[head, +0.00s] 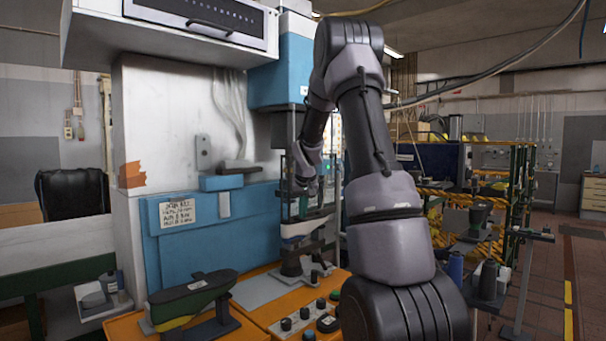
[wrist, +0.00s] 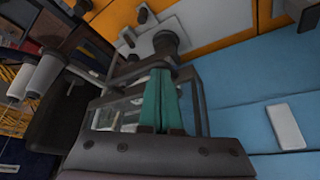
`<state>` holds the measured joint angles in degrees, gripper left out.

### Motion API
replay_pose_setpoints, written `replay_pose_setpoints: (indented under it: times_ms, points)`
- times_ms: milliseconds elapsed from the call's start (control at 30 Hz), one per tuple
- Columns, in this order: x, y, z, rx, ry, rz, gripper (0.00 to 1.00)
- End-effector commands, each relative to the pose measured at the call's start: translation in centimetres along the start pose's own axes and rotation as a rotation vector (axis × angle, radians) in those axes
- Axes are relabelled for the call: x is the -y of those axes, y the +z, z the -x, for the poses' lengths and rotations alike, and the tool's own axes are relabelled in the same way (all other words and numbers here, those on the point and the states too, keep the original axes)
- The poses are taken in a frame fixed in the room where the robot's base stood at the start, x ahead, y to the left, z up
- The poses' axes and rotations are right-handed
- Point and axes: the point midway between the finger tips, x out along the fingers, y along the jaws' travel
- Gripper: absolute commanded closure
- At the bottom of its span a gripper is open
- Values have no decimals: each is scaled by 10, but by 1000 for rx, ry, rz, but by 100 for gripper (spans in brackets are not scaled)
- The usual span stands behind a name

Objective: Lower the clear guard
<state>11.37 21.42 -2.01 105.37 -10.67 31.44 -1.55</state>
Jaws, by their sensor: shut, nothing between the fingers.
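The clear guard is a see-through panel in a thin dark frame, on the front of the blue and white machine (head: 215,255). In the head view its frame (head: 287,200) stands above a dark clamp (head: 290,265), partly behind my arm. In the wrist view the grey guard frame (wrist: 198,92) surrounds the area behind my fingers. My gripper (wrist: 163,72) has its teal fingers shut together and empty, close in front of the frame. I cannot tell whether they touch it. In the head view my arm reaches toward the guard, and the fingertips are not clear there.
An orange bench (head: 262,312) with several black knobs lies below. A green shoe last (head: 192,300) rests on a stand at its left. Dark spools (head: 488,280) stand at the right. The machine's overhanging head (head: 170,35) limits room above left.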

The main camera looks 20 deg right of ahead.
Motion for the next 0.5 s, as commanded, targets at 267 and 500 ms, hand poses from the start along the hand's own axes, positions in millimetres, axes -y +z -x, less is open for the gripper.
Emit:
replay_pose_setpoints:
  times_ms: [267, 500]
  points:
    - [0, 30, -60, 5, 1, -1, 100]
    - [0, 41, -82, 2, 0, -1, 100]
